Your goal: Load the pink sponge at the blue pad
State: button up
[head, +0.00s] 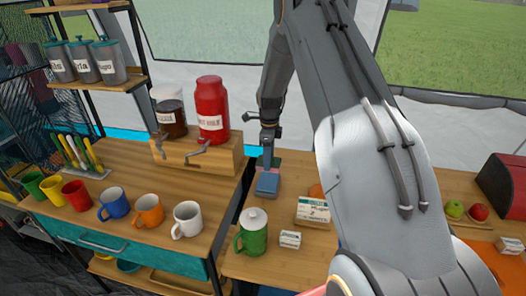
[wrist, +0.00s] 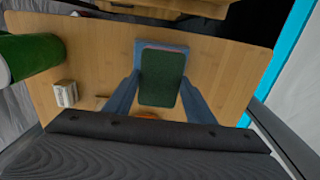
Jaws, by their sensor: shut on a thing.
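In the wrist view, the sponge (wrist: 162,78) shows a dark green top face and a thin pink edge. My gripper (wrist: 161,98) is shut on it, with one blue-grey finger on each side. A blue edge, seemingly of the blue pad (wrist: 150,44), shows just past the sponge's upper end. In the head view, the blue pad (head: 267,185) lies on the wooden counter, and my gripper (head: 267,158) points down just behind it. The sponge's green face (head: 276,162) shows beside the fingers. I cannot tell whether the sponge touches the pad.
A green lidded mug (head: 252,236) and small white box (head: 290,239) stand in front of the pad. A larger box (head: 313,210) is to the right. The left counter holds several mugs and a wooden dispenser stand (head: 190,157). My arm hides part of the right counter.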

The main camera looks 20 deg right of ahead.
jog(key=shift+d+f, duration=0.1)
jog(key=shift+f, duration=0.2)
notch_tip(320, 180, down, 2)
jog(key=shift+b, duration=0.45)
jog(key=shift+f+b, duration=0.6)
jog(key=shift+f, duration=1.1)
jog(key=shift+f+b, duration=0.45)
jog(key=shift+f, duration=0.35)
jog(key=shift+r, duration=0.15)
jog(key=shift+r+p, duration=1.3)
jog(key=shift+r, duration=2.1)
